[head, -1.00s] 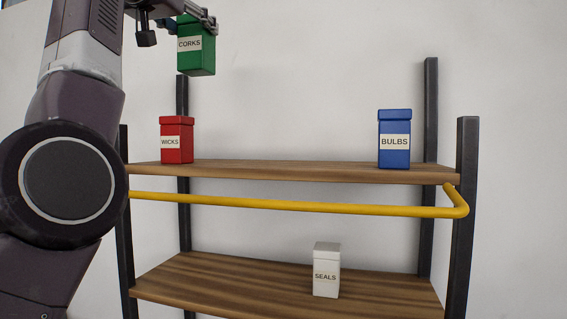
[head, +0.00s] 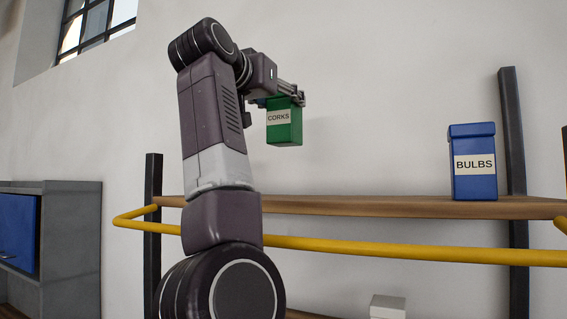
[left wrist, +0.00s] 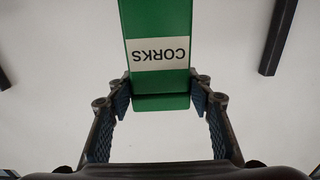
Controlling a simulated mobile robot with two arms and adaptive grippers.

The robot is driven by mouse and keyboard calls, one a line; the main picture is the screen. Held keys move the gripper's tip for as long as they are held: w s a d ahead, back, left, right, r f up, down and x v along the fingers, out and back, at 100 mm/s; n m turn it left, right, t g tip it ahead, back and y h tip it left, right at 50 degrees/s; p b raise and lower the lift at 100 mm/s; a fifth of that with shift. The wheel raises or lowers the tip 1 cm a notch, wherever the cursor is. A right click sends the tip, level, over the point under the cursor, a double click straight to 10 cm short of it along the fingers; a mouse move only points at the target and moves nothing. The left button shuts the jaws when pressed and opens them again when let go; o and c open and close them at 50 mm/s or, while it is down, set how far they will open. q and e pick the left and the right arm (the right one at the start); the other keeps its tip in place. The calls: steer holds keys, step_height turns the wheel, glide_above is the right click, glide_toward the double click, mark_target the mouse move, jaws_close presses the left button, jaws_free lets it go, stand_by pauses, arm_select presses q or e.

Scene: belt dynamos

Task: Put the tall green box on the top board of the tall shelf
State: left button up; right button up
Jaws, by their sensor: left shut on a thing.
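The tall green box (head: 284,132), labelled CORKS, hangs upright in my left gripper (head: 285,99), above the top board (head: 370,206) of the tall shelf. There is a gap between its base and the board's line in the head view; its exact depth over the board is hard to tell. In the left wrist view, the green box (left wrist: 158,25) sits between the two fingers of my left gripper (left wrist: 160,101), which press on its sides near the lid end. My right gripper is not in view.
A blue BULBS box (head: 473,180) stands on the top board at right. A yellow rail (head: 400,251) runs along the shelf front below that board. A white box (head: 387,306) shows lower down. A grey cabinet (head: 70,245) stands at left. The board between green and blue boxes looks clear.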

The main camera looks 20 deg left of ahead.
mark_target(278, 136)
arm_select(q)
step_height(278, 136, down, 4)
steer(key=shift+f, duration=0.2)
steer(key=shift+s+f, duration=0.1)
steer(key=shift+f, duration=1.75)
step_height(278, 136, down, 3)
steer(key=shift+s, duration=0.1)
steer(key=shift+a+f, duration=0.1)
steer(key=shift+f, duration=0.05)
steer(key=o, duration=1.4)
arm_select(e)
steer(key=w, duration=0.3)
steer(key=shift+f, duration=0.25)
